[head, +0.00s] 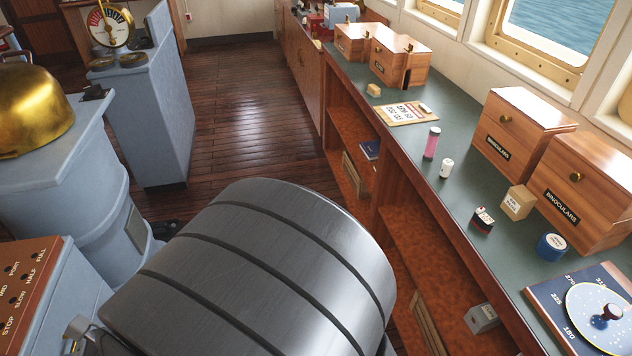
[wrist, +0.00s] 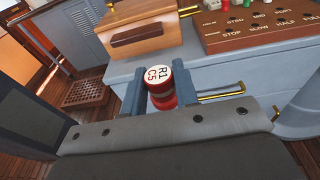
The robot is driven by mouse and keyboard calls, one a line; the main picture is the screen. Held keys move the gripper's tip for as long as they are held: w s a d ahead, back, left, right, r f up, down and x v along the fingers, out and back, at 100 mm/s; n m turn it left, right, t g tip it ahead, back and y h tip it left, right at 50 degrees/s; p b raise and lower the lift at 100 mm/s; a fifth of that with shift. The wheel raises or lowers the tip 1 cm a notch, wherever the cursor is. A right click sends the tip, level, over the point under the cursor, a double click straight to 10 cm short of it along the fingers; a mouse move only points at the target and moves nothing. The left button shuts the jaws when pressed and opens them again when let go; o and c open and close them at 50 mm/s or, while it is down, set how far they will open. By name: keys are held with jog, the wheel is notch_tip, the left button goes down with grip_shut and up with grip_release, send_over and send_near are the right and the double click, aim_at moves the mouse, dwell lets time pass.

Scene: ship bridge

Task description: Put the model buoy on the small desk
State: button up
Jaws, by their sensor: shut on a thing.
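In the wrist view, my gripper (wrist: 160,90) is shut on a small red thing with a white round top (wrist: 157,74) marked "R1 C5". It looks like the model buoy, but I cannot be certain. It sits between the two blue-grey fingers, its white top facing the camera. A grey-blue console (wrist: 225,78) stands behind it, and I see no contact between them. My gripper does not show in the head view. I cannot tell which surface, if any, is the small desk.
The wrist view shows a wooden box (wrist: 140,28), a control panel (wrist: 255,28) and a floor grating (wrist: 88,94). In the head view, a long green counter (head: 405,143) holds binocular boxes (head: 520,135), a pink cylinder (head: 431,143), small blocks and a dial board (head: 545,291). Plank floor (head: 230,100) lies open.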

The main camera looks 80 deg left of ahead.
notch_tip(320, 180, down, 6)
jog(key=s, duration=1.8)
jog(key=shift+d+f, duration=0.1)
jog(key=shift+f, duration=0.45)
jog(key=shift+f, duration=0.1)
jog(key=o, duration=1)
